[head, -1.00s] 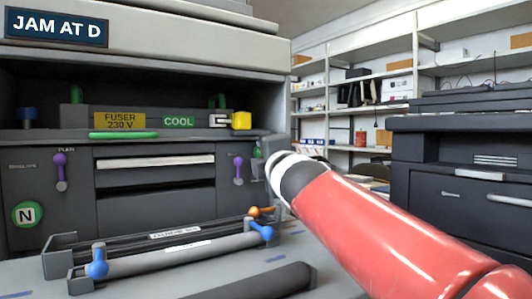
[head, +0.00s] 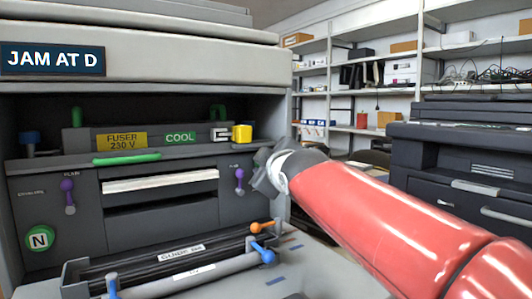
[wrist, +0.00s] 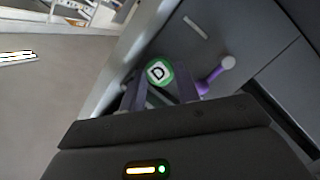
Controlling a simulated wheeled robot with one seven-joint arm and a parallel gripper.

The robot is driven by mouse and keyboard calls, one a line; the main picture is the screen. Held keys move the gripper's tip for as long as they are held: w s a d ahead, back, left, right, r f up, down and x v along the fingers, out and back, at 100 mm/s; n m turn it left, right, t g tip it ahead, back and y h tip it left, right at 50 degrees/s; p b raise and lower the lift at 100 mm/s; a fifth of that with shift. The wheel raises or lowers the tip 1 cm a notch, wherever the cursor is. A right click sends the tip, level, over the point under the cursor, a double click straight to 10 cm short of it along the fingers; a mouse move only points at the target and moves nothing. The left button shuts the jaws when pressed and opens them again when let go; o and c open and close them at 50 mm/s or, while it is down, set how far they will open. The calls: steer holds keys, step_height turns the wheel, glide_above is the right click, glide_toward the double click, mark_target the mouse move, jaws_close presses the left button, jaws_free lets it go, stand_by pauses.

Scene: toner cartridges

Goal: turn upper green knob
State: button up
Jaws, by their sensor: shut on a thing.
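A round green knob with a white D (wrist: 159,73) shows in the wrist view on the dark printer face. My gripper (wrist: 157,92) has its fingers on either side of this knob and is shut on it. In the head view my gripper (head: 262,178) is at the right edge of the printer front, right of the right purple lever (head: 239,180). The D knob is hidden there. A second green knob, marked N (head: 39,238), is at the lower left of the printer front, away from my gripper.
A purple lever (wrist: 214,76) stands close beside the D knob. A guide rail unit with blue and orange handles (head: 180,257) lies pulled out in front. A yellow block (head: 242,134) sits on the fuser shelf. Another dark machine (head: 460,180) stands at right, with shelves behind.

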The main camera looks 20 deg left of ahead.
steer(key=shift+m+g+p, duration=0.3)
steer(key=shift+m+p, duration=0.3)
steer(key=shift+m, duration=0.1)
steer(key=o, duration=0.7)
steer(key=shift+d, duration=0.1)
steer(key=b+v, duration=0.2)
steer(key=v, duration=0.5)
steer(key=shift+s+d, duration=0.2)
steer(key=shift+s, duration=0.05)
steer(key=shift+r, duration=0.1)
